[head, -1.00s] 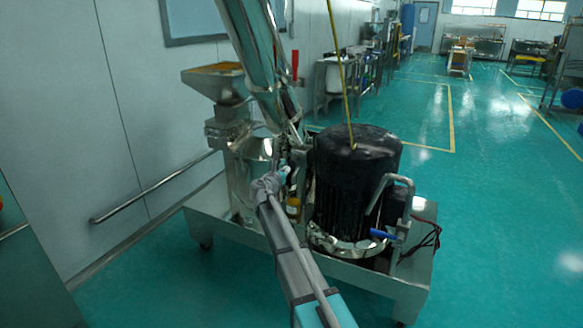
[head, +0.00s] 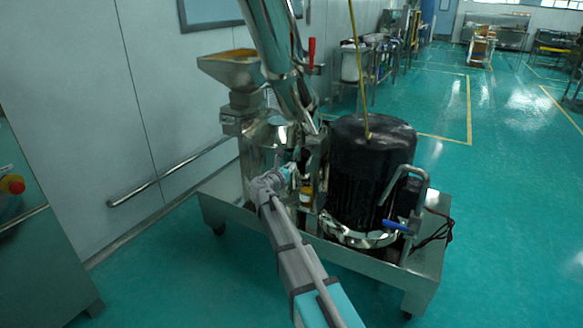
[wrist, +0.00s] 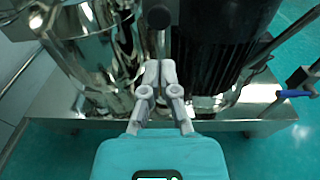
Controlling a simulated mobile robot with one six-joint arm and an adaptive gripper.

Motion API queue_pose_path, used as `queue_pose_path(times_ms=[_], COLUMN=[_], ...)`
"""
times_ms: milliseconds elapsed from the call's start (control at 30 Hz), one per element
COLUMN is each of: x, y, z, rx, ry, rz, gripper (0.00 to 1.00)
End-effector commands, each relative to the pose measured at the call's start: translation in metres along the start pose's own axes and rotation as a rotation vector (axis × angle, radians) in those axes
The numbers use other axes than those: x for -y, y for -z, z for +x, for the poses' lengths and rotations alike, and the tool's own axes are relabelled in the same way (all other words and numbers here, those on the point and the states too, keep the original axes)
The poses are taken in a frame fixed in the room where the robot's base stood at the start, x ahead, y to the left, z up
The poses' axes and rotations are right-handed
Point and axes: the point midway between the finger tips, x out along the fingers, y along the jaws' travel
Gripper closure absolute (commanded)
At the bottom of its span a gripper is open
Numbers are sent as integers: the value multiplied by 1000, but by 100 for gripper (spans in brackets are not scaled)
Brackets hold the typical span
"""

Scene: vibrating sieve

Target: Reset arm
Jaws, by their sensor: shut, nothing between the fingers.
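My arm reaches up from the bottom of the head view. My gripper (head: 289,169) is at its end, in front of the steel machine on a wheeled cart. In the wrist view my gripper (wrist: 161,66) is shut, its two grey fingers together with nothing between them. The fingertips point at a dark round knob (wrist: 158,17) at the top of that view. I cannot tell whether they touch the machine.
The machine has a steel hopper (head: 233,69), a polished body and a black ribbed motor (head: 371,150). A blue-handled valve (head: 397,226) juts out at its right. A steel cabinet (head: 30,225) stands at left. Open green floor (head: 500,200) lies to the right.

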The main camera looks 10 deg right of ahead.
Motion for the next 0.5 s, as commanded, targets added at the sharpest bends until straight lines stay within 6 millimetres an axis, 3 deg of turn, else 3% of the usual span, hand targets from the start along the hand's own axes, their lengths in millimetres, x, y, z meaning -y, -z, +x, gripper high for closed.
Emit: queue_pose_path(times_ms=[500], x=[6], y=[2], z=[0], rx=[-10], ry=[10], rz=[26], gripper=[100])
